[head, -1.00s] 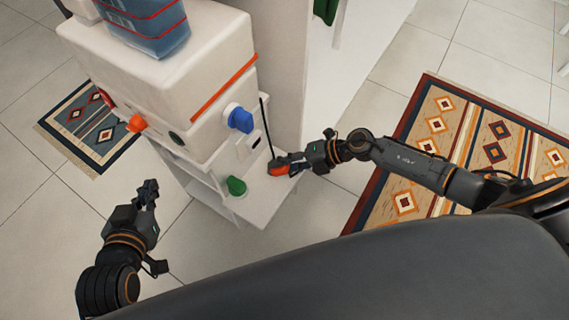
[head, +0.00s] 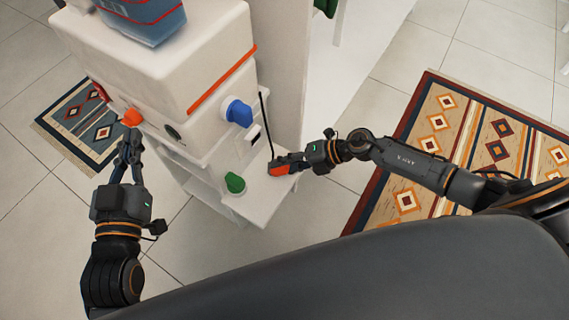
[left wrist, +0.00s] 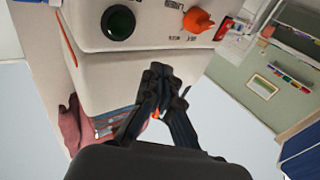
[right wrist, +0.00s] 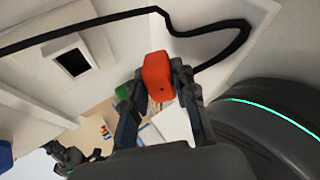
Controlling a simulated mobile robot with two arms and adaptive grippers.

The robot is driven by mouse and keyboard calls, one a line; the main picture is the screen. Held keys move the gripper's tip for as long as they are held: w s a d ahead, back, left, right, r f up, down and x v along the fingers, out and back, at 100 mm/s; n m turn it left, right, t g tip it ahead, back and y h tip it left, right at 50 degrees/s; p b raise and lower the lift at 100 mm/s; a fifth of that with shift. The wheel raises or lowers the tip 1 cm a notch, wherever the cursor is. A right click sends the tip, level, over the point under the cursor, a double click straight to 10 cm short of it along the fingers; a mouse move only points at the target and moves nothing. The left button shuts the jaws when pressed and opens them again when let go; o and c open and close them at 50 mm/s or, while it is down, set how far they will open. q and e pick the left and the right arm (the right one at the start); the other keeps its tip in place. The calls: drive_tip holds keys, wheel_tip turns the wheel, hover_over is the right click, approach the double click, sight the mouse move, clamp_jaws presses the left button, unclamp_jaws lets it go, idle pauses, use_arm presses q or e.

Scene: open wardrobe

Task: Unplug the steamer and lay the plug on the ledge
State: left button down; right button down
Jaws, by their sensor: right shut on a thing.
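The orange-red plug (head: 279,169) is between the fingers of my right gripper (head: 286,163), which is shut on it; the plug also shows in the right wrist view (right wrist: 157,76). It is out of the socket (head: 254,135), at the white ledge (head: 258,197); I cannot tell if it touches the ledge. A black cord (right wrist: 205,32) runs from it. The white steamer (head: 170,70) stands above, with a blue tank (head: 150,22). My left gripper (head: 130,140) is just below the steamer's orange knob (head: 132,117). Its fingertips meet, apparently empty.
A blue knob (head: 239,113) and a dark green button (left wrist: 118,23) are on the steamer. A green knob (head: 235,184) is at the ledge's left. A white wardrobe panel (head: 276,70) rises behind. Patterned rugs lie on the tiled floor at left (head: 75,125) and right (head: 490,150).

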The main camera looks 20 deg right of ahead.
use_arm(q)
drive_tip(key=shift+s+d+r+t+h+b, duration=0.1)
drive_tip(key=shift+r+t+h+b, duration=0.05)
drive_tip(key=shift+r+t, duration=0.55)
drive_tip(key=shift+s+d+r+t+h+b, duration=0.1)
drive_tip(key=shift+s+r+t+b, duration=0.2)
drive_tip(key=shift+r, duration=0.6)
drive_tip(key=shift+w+d+r+t+h+b, duration=0.1)
drive_tip(key=shift+r+t+h, duration=0.05)
drive_tip(key=shift+r+t, duration=0.55)
use_arm(e)
drive_tip(key=shift+f, duration=0.5)
use_arm(q)
drive_tip(key=shift+r, duration=0.1)
drive_tip(key=shift+s, duration=0.1)
use_arm(e)
drive_tip(key=c, duration=1)
unclamp_jaws()
drive_tip(key=shift+o, duration=0.4)
drive_tip(key=shift+o, duration=1.2)
